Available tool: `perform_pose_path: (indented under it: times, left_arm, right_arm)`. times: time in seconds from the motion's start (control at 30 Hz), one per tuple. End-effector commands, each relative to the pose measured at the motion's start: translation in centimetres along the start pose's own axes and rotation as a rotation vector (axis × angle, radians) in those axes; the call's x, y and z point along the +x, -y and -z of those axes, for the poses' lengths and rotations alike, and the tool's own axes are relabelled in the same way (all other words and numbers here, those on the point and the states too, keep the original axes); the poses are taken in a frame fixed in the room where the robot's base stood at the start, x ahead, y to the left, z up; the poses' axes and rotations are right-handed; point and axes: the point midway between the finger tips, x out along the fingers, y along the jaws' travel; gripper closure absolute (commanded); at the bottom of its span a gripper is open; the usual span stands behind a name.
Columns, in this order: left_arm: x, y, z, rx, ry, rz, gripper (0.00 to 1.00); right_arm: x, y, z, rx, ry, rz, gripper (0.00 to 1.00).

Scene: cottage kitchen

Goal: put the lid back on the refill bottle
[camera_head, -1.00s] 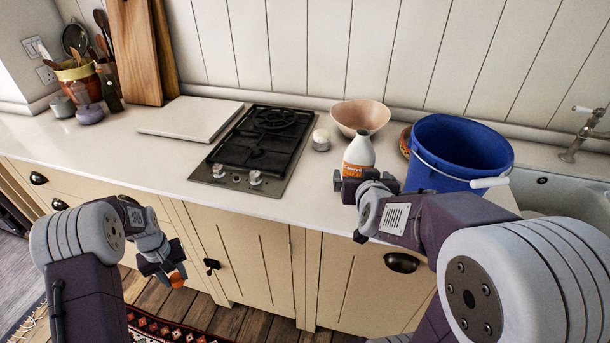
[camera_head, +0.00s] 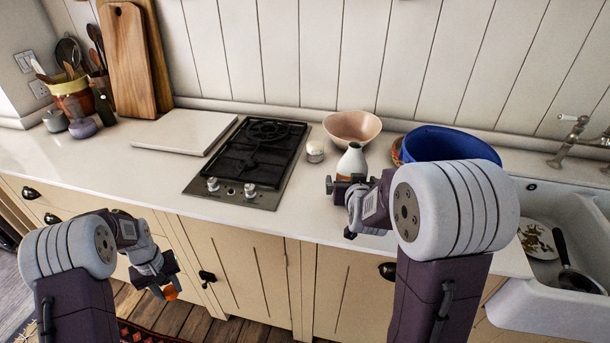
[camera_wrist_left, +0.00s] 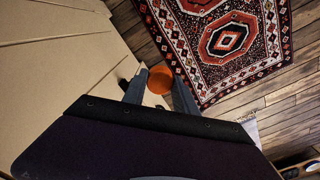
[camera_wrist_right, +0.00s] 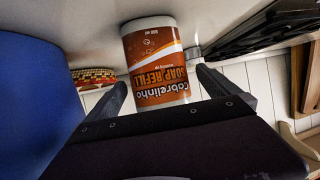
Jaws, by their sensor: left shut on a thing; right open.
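The refill bottle (camera_head: 352,160) stands on the counter, white with an orange label, and its lower part is hidden behind my right gripper in the head view. In the right wrist view the bottle (camera_wrist_right: 160,60) lies between the fingers of my right gripper (camera_wrist_right: 162,88), which is open around it. The orange lid (camera_wrist_left: 160,80) is held between the fingertips of my left gripper (camera_wrist_left: 158,88). In the head view my left gripper (camera_head: 160,288) hangs low in front of the cabinet doors, below the counter top, with the lid (camera_head: 170,292) at its tip.
A blue bucket (camera_head: 455,145) and a pinkish bowl (camera_head: 352,126) stand near the bottle, with a small white jar (camera_head: 315,151) to its left. The gas hob (camera_head: 255,155) is further left. The sink (camera_head: 560,300) is at the right. The counter's front left stretch is clear.

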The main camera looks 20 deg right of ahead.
Motion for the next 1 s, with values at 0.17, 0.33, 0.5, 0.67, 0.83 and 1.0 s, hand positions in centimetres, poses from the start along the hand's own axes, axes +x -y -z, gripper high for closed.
perform_pose_path:
  times: [0.17, 0.33, 0.5, 0.67, 0.83, 1.0]
  left_arm:
    - [0.0, 0.0, 0.0, 0.0, 0.0, 0.0, 1.0]
    - [-0.1, 0.0, 0.0, 0.0, 0.0, 0.0, 1.0]
    - [-0.1, 0.0, 0.0, 0.0, 0.0, 0.0, 1.0]
    - [-0.1, 0.0, 0.0, 0.0, 0.0, 0.0, 1.0]
    - [-0.1, 0.0, 0.0, 0.0, 0.0, 0.0, 1.0]
    - [-0.1, 0.0, 0.0, 0.0, 0.0, 0.0, 1.0]
  right_arm:
    - [0.4, 0.0, 0.0, 0.0, 0.001, 0.0, 0.0]
    - [3.1, -0.2, 0.1, 0.0, 0.003, -0.001, 0.0]
    - [5.0, -0.1, 0.1, 0.0, 0.002, 0.0, 0.0]
    - [5.2, -0.1, 0.2, 0.0, 0.0, 0.0, 0.0]
    - [5.2, -0.1, 0.2, 0.0, 0.001, 0.0, 0.0]
    - [5.2, -0.1, 0.2, 0.0, 0.001, 0.0, 0.39]
